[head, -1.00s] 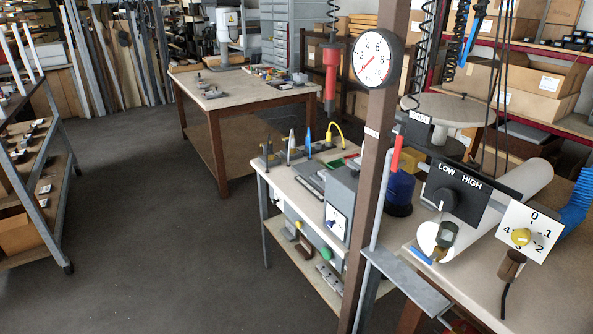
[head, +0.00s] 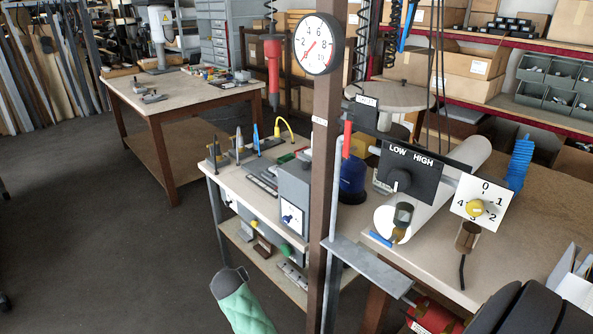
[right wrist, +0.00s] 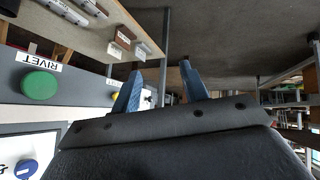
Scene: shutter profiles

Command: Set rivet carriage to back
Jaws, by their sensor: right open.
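A green round knob (right wrist: 40,85) sits beside a RIVET label (right wrist: 38,58) on the grey bench front in the right wrist view. It also shows small on the bench front in the head view (head: 285,249). I cannot tell a carriage apart from this knob, or its front or back position. My right gripper (right wrist: 160,75) is open, its two blue fingertips apart and empty, to the right of the knob in the right wrist view. It touches nothing that I can see. My left gripper is not in view.
A blue knob (right wrist: 25,168) is below the green one. Brown blocks (right wrist: 122,38) lie on the lower shelf. A brown post with a gauge (head: 318,44) stands by the bench. LOW/HIGH (head: 409,176) and numbered (head: 480,203) panels are at the right. The floor at the left is clear.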

